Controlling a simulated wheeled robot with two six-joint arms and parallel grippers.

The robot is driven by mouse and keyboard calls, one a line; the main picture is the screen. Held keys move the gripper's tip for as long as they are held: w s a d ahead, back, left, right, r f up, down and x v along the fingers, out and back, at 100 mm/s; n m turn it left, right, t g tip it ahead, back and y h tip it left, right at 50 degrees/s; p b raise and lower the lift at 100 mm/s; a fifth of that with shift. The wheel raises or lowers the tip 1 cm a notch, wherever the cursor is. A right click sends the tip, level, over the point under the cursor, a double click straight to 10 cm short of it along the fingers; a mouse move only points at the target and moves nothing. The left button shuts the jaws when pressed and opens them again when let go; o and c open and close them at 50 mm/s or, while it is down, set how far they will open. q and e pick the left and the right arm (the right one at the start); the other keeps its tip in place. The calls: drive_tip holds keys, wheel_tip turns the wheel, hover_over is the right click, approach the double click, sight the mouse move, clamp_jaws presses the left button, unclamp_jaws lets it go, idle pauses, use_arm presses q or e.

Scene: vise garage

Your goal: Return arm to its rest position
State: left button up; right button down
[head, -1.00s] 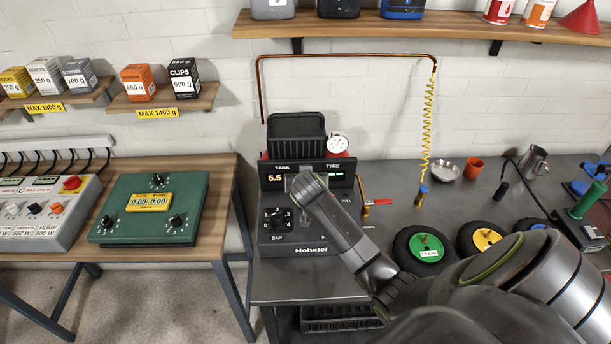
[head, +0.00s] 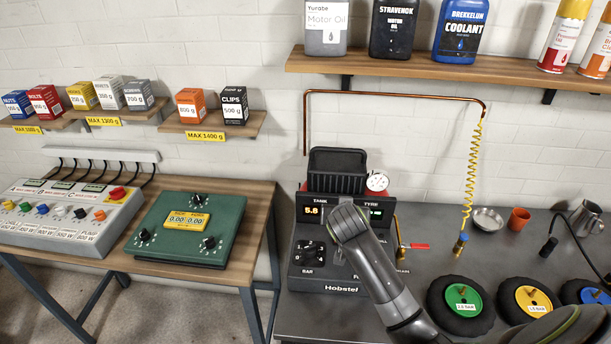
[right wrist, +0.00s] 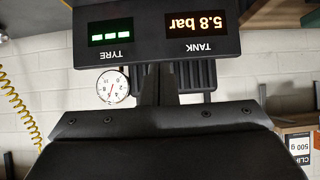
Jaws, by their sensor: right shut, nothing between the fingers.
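My right arm (head: 380,275) comes up from the lower right in the head view. Its wrist end is in front of the black Hobstel compressor (head: 312,278), covering part of its panel. The right gripper's fingers are hidden behind the wrist there. In the right wrist view the right gripper (right wrist: 160,85) is shut and empty. It points towards the compressor's display (right wrist: 157,33), which appears upside down and reads 5.8 bar for TANK, with bars for TYRE. I cannot tell whether the fingers touch the compressor. My left gripper is not in view.
Tyres (head: 461,306) and a yellow coiled hose (head: 471,175) are right of the compressor. A copper pipe (head: 395,92) runs above it. A shelf (head: 450,72) with bottles is overhead.

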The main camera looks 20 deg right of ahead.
drive_tip(key=s+a+f+n+g+y, duration=0.1)
drive_tip(key=s+a+f+n+g, duration=0.15)
drive_tip(key=s, duration=0.95)
drive_tip(key=s+a+f+n+g+y, duration=0.1)
drive_tip(key=s+f, duration=0.2)
drive_tip(key=s, duration=0.8)
drive_tip(key=s+a+f+n+g+y, duration=0.2)
drive_tip(key=s+f, duration=0.1)
drive_tip(key=s, duration=0.9)
wheel_tip(320, 180, down, 26)
drive_tip(key=d+g+b, duration=0.1)
drive_tip(key=b, duration=0.2)
drive_tip(key=s+a+f+g+b, duration=0.1)
drive_tip(key=s+f+b, duration=0.1)
drive_tip(key=s+f, duration=1.3)
wheel_tip(320, 180, down, 4)
drive_tip(key=shift+s+f, duration=0.1)
drive_tip(key=shift+s, duration=0.05)
